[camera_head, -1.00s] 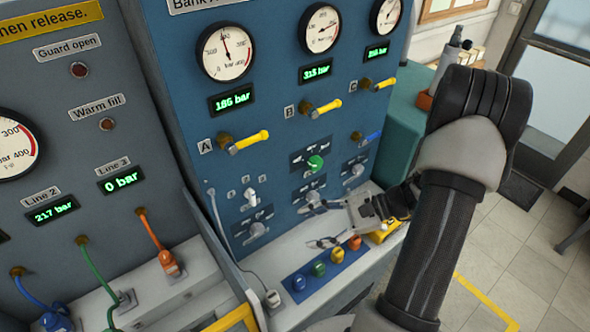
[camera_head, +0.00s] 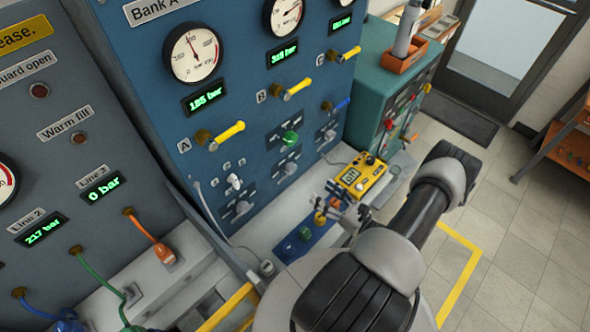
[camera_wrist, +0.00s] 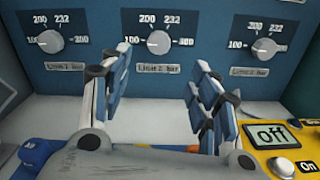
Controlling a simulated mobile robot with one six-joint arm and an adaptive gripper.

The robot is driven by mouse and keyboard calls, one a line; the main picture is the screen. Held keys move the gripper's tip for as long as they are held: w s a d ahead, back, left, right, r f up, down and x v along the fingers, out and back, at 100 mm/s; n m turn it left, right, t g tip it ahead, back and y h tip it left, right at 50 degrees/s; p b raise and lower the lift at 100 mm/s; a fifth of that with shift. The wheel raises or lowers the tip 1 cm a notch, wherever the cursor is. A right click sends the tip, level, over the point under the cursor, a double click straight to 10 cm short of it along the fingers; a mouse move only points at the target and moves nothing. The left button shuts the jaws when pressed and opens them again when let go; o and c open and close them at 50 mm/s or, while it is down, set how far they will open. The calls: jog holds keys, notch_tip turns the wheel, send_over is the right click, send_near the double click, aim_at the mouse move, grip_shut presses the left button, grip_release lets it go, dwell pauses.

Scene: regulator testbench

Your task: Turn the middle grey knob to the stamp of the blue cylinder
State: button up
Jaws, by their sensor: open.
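Three grey knobs with dial marks 100, 200, 232 and 300 sit in a row on the blue panel. The middle grey knob (camera_wrist: 159,41) is straight ahead in the wrist view; it also shows in the head view (camera_head: 290,168). My gripper (camera_wrist: 163,75) is open and empty, its fingers apart below and in front of this knob, not around it. In the head view my gripper (camera_head: 342,204) is over the bench ledge. The blue cylinder (camera_head: 289,248) stands at the near end of a blue strip; I cannot read a stamp on it.
Green, yellow and orange cylinders share the strip, close to my gripper. A yellow meter (camera_head: 360,175) reading Off in the wrist view lies right of it. The left knob (camera_wrist: 50,42) and right knob (camera_wrist: 266,47) flank the middle one. A green valve (camera_head: 290,138) is above.

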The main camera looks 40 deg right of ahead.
aim_at(293, 170)
jog(key=w, duration=0.9)
jog(key=w+a, duration=0.1)
jog(key=w, duration=0.3)
jog(key=shift+w, duration=0.15)
jog(key=shift+c, duration=0.2)
jog(key=c, duration=1)
